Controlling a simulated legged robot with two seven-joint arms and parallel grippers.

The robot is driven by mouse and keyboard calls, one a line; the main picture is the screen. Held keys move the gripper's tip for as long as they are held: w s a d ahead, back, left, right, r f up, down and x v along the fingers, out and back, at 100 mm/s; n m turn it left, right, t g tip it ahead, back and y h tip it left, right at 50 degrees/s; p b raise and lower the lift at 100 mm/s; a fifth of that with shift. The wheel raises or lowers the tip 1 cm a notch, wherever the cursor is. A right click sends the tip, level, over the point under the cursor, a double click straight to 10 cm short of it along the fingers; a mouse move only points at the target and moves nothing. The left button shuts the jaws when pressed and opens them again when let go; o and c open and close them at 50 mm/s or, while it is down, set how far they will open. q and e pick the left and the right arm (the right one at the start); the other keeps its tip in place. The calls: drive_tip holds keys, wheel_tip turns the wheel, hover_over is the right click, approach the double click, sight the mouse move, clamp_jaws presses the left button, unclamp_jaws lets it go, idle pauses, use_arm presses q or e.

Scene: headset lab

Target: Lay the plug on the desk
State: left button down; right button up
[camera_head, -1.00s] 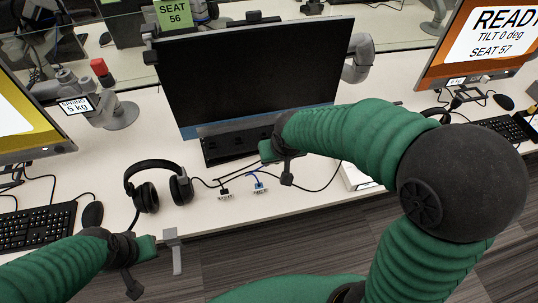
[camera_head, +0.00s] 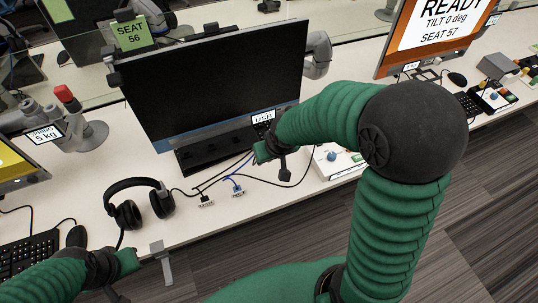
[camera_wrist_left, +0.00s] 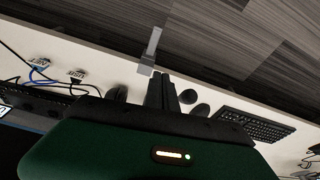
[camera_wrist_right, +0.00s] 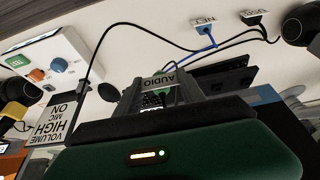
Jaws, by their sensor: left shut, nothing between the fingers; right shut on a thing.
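My right gripper (camera_head: 262,152) is over the desk (camera_head: 190,228), in front of the dark monitor (camera_head: 215,85). In the right wrist view it is shut on a small dark plug (camera_wrist_right: 152,100) with a tag reading AUDIO; the fingers hide much of it. I cannot tell whether the plug touches the desk. A blue NET plug (camera_head: 238,190) and a dark tagged plug (camera_head: 205,202) lie on the desk to the left of this gripper. My left gripper (camera_head: 128,262) is shut and empty at the desk's front edge, near a grey hook bracket (camera_head: 162,262).
A black headset (camera_head: 138,205) lies on the left of the desk. A white box with a blue knob (camera_head: 332,157) stands right of the right gripper, partly behind my arm. Cables (camera_head: 290,185) run across the desk. A volume sign (camera_wrist_right: 52,118) shows in the right wrist view.

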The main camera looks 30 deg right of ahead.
drive_tip(key=shift+f+b, duration=5.9)
drive_tip(key=shift+f, duration=1.3)
drive_tip(key=o, duration=1.4)
drive_tip(key=shift+r, duration=0.1)
drive_tip(key=p+v, duration=0.4)
drive_tip(key=v, duration=0.3)
drive_tip(key=w+p+v, duration=0.1)
drive_tip(key=p+v, duration=0.3)
drive_tip(key=v, duration=0.3)
drive_tip(key=w+p+v, duration=0.1)
drive_tip(key=p+v, duration=0.3)
drive_tip(key=v, duration=0.4)
drive_tip(key=shift+d+r, duration=0.15)
drive_tip(key=shift+r, duration=0.35)
